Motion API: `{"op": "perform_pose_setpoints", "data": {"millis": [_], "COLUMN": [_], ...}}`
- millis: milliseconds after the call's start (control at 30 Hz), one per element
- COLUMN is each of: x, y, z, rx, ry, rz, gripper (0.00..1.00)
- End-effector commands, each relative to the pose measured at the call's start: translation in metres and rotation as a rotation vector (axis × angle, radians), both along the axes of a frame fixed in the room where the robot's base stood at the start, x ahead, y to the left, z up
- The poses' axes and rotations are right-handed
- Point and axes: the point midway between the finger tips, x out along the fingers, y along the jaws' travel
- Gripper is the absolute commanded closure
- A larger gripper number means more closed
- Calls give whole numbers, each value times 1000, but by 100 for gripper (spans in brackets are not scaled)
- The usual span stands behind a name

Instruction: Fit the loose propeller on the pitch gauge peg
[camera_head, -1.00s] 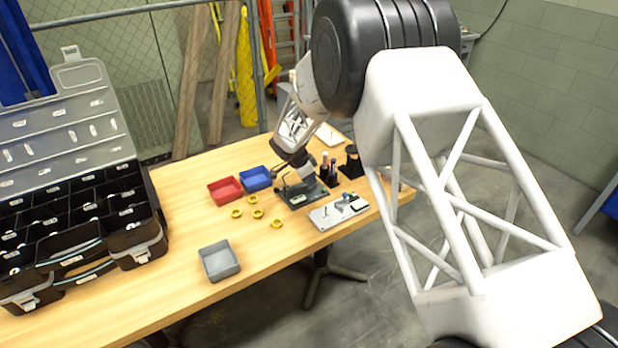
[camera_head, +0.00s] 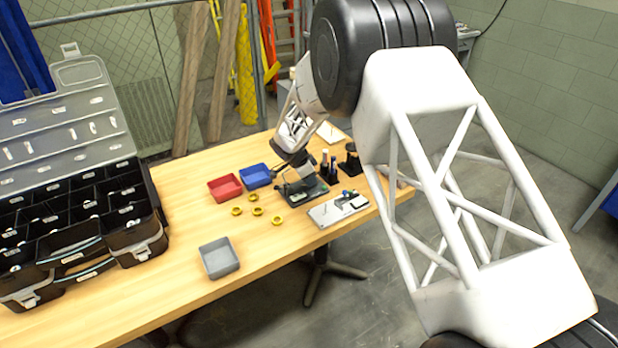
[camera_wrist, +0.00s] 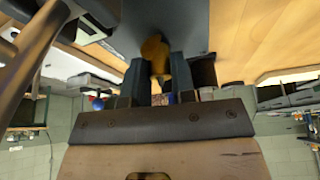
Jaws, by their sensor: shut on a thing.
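My gripper (camera_wrist: 158,72) is shut on a yellow-orange piece (camera_wrist: 155,48), which I take to be the loose propeller. It shows between the two dark fingers in the wrist view; its far part is blurred. In the head view my gripper (camera_head: 298,160) is small, over a dark-based bench fixture (camera_head: 306,194) that may be the pitch gauge. I cannot pick out the peg, nor tell whether the propeller touches it. A grey surface (camera_wrist: 215,25) lies just beyond the fingers in the wrist view.
Several yellow rings (camera_head: 277,221) lie loose on the wooden table. Red (camera_head: 225,196), blue (camera_head: 256,184) and grey (camera_head: 220,268) bins stand nearby. A pale plate with small parts (camera_head: 325,215) and dark upright holders (camera_head: 352,172) crowd the right. A black organizer case (camera_head: 135,240) stands left.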

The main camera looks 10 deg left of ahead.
Motion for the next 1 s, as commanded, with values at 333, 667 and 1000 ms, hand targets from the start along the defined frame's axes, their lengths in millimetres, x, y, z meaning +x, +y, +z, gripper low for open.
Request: {"op": "perform_pose_setpoints", "data": {"millis": [333,667,1000], "x": [0,0,0], "y": [0,0,0], "z": [-5,-5,-5], "rx": [0,0,0], "ry": [0,0,0], "rz": [0,0,0], "gripper": [100,58,46]}}
